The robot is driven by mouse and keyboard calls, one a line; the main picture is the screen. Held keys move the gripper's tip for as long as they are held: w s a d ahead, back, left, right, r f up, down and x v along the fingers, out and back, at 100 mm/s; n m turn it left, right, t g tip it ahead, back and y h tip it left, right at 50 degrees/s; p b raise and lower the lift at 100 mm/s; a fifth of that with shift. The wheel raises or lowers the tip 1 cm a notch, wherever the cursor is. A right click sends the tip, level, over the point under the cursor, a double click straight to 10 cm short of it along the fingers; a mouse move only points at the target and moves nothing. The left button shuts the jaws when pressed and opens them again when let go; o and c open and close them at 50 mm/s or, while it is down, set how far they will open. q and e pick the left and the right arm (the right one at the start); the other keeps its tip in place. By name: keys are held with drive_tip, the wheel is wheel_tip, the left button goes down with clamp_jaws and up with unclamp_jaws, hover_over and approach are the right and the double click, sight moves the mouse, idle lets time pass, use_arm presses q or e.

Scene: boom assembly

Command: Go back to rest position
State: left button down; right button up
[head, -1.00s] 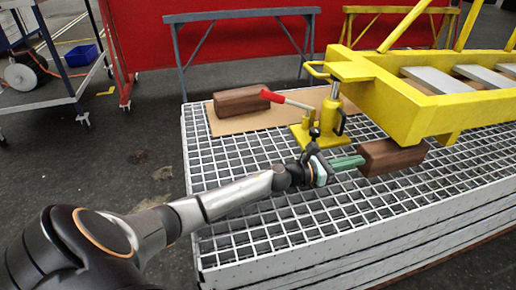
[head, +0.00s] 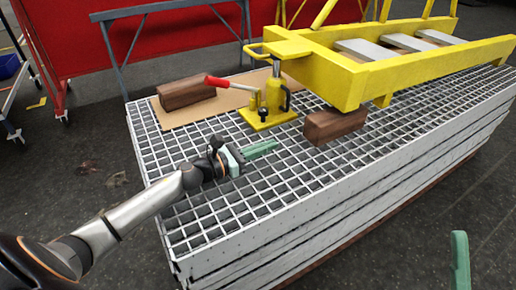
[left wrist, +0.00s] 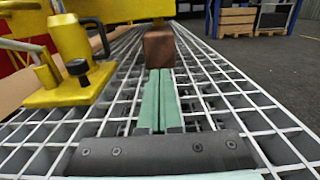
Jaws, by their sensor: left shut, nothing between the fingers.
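My left gripper (head: 276,144) has its green fingers shut and empty, just above the grating at the near side of the table. In the left wrist view its two fingers (left wrist: 159,100) lie side by side and point at a brown wooden block (left wrist: 159,47). In the head view this block (head: 334,126) sits under the near end of the yellow boom (head: 372,78), a short way beyond the fingertips and apart from them. A green finger of my right gripper (head: 460,262) shows at the lower right; the rest is out of frame.
A yellow jack (head: 268,108) with a red handle stands left of the block, on the grated table (head: 235,207). Another wooden block (head: 186,93) lies on a cardboard sheet (head: 160,116). Trestles and a red wall stand behind. The table's left front corner is clear.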

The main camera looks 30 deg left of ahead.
use_arm(q)
drive_tip(key=shift+v, duration=1.25)
